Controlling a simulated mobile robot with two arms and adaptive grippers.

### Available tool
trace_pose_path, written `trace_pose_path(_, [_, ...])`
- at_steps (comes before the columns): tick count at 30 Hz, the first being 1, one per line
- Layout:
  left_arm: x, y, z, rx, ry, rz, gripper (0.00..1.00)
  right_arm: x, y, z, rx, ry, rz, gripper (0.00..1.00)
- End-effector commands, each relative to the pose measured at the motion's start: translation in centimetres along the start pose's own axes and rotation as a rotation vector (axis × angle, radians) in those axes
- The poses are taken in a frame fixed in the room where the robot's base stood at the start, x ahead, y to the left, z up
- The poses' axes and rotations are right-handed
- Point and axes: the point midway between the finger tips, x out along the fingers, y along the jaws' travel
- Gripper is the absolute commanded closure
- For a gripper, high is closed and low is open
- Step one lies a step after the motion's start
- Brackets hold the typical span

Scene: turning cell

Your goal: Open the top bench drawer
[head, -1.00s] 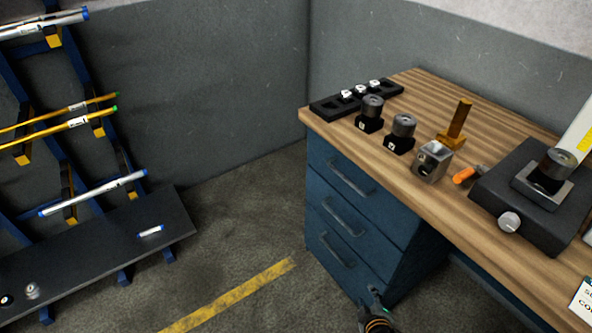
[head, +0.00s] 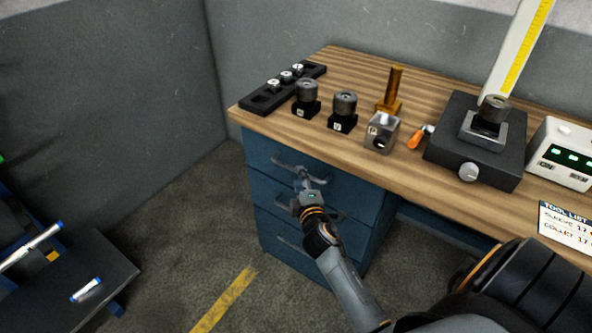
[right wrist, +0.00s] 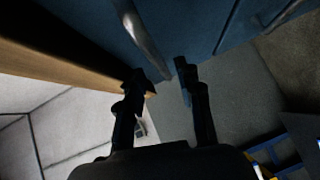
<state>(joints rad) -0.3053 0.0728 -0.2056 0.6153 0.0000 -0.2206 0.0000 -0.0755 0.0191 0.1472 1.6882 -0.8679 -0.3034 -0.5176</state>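The blue bench drawer unit has a top drawer (head: 262,150) under the wooden top, with a grey bar handle (head: 284,163). The drawer is shut, its front level with the lower ones. My right gripper (head: 303,178) is in front of this handle in the head view. In the right wrist view, its two fingers (right wrist: 163,80) are apart, with the handle (right wrist: 146,42) just ahead of the gap between them. The fingers are not closed on it, and I cannot tell if they touch it. My left gripper is out of view.
Lower drawers with handles (head: 292,243) sit below. The bench top (head: 330,64) holds a black rack (head: 262,101), tool holders, an orange-handled tool (head: 415,140) and a height gauge (head: 470,150). The floor left of the drawers is clear, with a yellow line (head: 226,300).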

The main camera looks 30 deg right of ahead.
Motion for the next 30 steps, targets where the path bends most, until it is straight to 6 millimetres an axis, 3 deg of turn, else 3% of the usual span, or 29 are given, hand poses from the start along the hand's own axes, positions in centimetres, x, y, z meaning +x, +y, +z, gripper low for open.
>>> trace_pose_path(3, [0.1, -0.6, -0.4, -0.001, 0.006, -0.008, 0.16, 2.3, 0.1, 0.0, -0.001, -0.001, 0.001, 0.65])
trace_pose_path(9, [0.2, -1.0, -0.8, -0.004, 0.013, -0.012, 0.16, 4.3, -0.1, 0.0, 0.000, 0.000, 0.000, 0.65])
trace_pose_path(20, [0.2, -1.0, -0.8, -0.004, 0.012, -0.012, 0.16, 4.7, -0.1, 0.0, 0.000, 0.000, -0.001, 0.65])
trace_pose_path(25, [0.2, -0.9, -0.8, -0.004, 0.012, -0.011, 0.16, 4.7, -0.1, 0.0, 0.000, 0.000, -0.001, 0.99])
trace_pose_path(30, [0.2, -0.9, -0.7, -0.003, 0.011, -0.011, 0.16, 4.7, -0.1, 0.0, 0.000, 0.000, -0.001, 1.00])
